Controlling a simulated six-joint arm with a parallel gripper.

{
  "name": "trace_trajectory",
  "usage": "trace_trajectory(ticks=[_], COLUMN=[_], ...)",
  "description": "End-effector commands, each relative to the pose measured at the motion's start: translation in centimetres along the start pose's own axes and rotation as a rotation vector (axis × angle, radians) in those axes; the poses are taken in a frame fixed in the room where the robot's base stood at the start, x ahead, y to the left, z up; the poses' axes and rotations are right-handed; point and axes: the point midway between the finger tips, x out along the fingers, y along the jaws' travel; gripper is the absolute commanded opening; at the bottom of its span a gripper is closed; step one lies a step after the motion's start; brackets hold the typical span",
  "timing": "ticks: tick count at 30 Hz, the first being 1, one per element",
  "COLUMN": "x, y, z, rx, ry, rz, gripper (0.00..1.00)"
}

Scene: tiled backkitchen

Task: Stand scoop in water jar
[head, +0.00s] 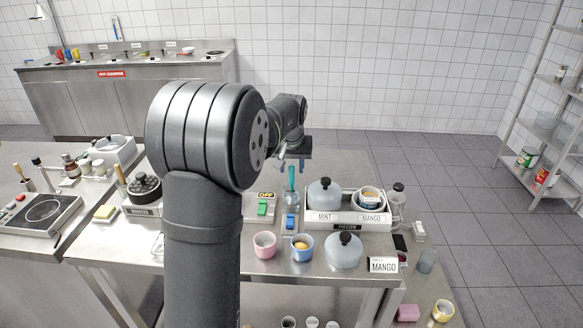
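The scoop shows as a teal handle (291,177), upright, with its lower end inside a clear jar (290,198) that I take to be the water jar. The jar stands on the steel counter between the switch panel and the white freezer tray. The scoop's head and the water are too small to make out. My gripper (291,164) is just above the handle's top. Its fingers look spread apart, one to each side of the handle's line, with no visible contact.
A white freezer tray (347,219) holds a grey-lidded tub marked MINT and an open tub marked MANGO. A pink cup (264,245), a blue cup (302,247) and a grey lid (345,250) stand in front. A glass blender-like jar (397,205) stands right of the tray.

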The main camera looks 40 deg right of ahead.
Motion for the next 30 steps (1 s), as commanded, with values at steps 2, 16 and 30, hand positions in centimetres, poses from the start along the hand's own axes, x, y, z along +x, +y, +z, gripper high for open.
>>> trace_trajectory(ticks=[2,16,30], x=[-1.4,-12.5,-16.6], y=[0.0,0.0,0.0], z=[-0.1,-0.1,0.0], rx=[0.000,0.000,0.000], ry=[0.004,0.004,0.000], rz=[0.001,0.001,0.000], gripper=[0.40,0.40,0.40])
